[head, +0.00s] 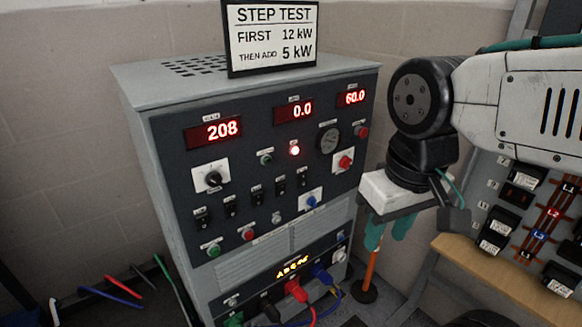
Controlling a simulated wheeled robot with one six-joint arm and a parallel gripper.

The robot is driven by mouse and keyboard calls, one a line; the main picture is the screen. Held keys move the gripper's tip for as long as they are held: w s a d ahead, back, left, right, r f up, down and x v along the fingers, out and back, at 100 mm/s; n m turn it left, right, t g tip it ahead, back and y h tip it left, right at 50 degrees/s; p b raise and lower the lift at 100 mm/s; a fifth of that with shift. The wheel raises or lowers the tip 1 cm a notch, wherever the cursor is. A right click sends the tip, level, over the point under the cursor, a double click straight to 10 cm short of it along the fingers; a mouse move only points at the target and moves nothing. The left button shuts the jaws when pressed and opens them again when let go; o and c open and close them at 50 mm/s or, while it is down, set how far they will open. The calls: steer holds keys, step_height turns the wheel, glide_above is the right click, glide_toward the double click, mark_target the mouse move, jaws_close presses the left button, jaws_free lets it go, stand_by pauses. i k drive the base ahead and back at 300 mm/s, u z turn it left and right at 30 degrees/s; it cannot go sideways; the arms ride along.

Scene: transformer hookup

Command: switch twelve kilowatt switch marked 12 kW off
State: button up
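The grey load cabinet (172,91) stands at centre left with a dark front panel. A slanting row of several small black switches (257,196) crosses the panel's middle. Their labels are too small to read, so I cannot tell which is the 12 kW switch or how each is set. The displays read 208, 0.0 and 60.0. My gripper (388,233) hangs to the right of the cabinet, pointing down. Its two teal fingers are apart with nothing seen between them, clear of the switches.
A sign (271,38) on top reads "STEP TEST, first 12 kW, then add 5 kW". Red, blue and black plugs (296,291) with cables sit at the cabinet's bottom. An orange post (371,268) stands below my gripper.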

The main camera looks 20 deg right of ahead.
mark_target(303, 178)
steer(key=k, duration=1.35)
steer(key=z, duration=0.25)
steer(key=i, duration=0.95)
steer(key=u, duration=0.15)
